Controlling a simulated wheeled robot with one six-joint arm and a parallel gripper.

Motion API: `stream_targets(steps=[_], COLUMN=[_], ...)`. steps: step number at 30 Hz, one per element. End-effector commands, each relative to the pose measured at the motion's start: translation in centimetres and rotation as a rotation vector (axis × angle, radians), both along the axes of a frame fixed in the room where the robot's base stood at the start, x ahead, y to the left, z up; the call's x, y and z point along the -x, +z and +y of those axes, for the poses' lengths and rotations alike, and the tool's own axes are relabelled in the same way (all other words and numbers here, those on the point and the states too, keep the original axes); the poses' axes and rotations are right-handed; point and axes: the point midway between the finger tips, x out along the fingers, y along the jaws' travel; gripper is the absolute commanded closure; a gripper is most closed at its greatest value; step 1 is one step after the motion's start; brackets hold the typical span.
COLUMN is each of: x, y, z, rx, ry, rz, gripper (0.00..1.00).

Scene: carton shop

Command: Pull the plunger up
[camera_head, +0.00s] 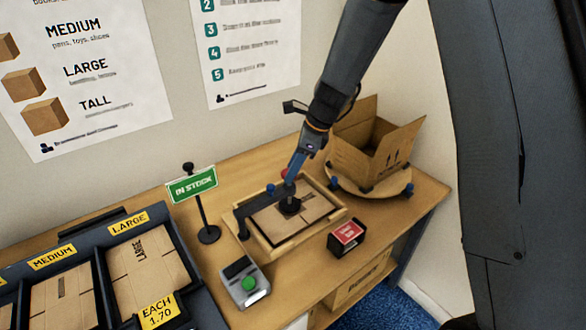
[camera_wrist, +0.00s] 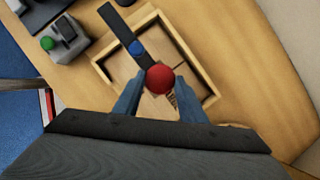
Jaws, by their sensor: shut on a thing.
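The plunger has a red ball knob (camera_wrist: 160,79) at its top, seen from above in the wrist view between my fingertips. My gripper (camera_wrist: 158,84) is shut on the knob. The plunger's dark round foot (camera_head: 289,205) is over a flat carton (camera_head: 310,208) in a wooden tray (camera_head: 259,245). A dark arm (camera_head: 246,210) with a blue knob (camera_wrist: 136,48) reaches over the tray. Whether the foot touches the carton, I cannot tell.
A small device with a green button (camera_head: 249,283) stands left of the tray. A red-topped black box (camera_head: 346,236) is in front of it. An open carton (camera_head: 376,145) sits on a round turntable (camera_head: 391,188) at the right. A green "In stock" sign (camera_head: 193,185) stands behind left.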

Motion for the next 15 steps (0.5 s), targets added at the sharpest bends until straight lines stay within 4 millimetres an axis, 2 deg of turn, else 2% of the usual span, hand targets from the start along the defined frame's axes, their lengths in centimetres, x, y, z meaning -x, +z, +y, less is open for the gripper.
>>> stream_targets(steps=[1, 9, 15], x=[0.0, 0.0, -0.1], y=[1.0, 4.3, 4.9], z=[0.0, 0.0, 0.0], rx=[-0.001, -0.001, -0.001], ry=[0.0, 0.0, 0.0], rz=[-0.002, -0.002, -0.002], gripper=[1.0, 1.0, 1.0])
